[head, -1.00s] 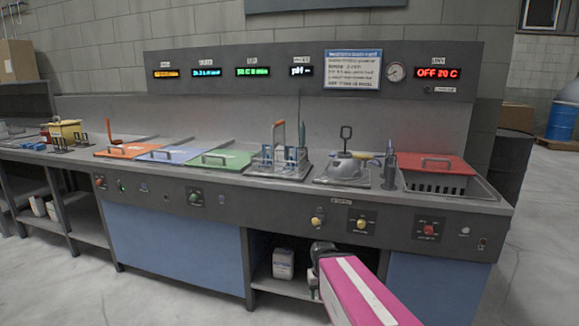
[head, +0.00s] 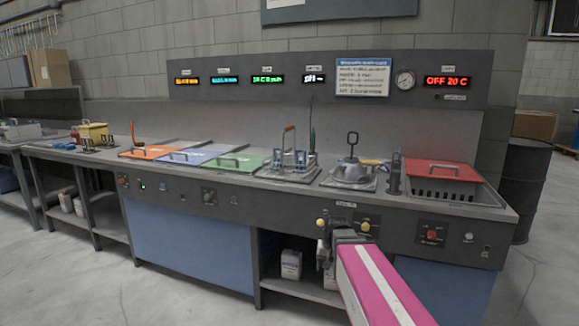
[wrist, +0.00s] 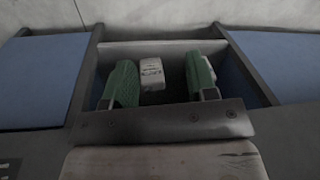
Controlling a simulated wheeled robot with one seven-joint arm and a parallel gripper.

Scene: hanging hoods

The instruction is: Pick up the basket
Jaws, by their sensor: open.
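A metal rack with an upright orange-brown handle (head: 288,150) stands on the bench top in the head view, and looks most like the basket. Blue pieces show in it. My gripper (head: 327,245) is at the end of my pink arm, in front of the bench, lower and to the right of the rack. In the wrist view my gripper (wrist: 162,82) has its two green fingers spread, with nothing held. A white jug (wrist: 152,72) shows beyond them in the open bay. The rack is not seen in the wrist view.
Orange (head: 150,153), blue (head: 188,157) and green (head: 238,162) lids lie left of the rack. A round lidded vessel (head: 350,175) and a red lid (head: 443,170) lie right. A yellow container (head: 93,133) stands far left. The floor in front is clear.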

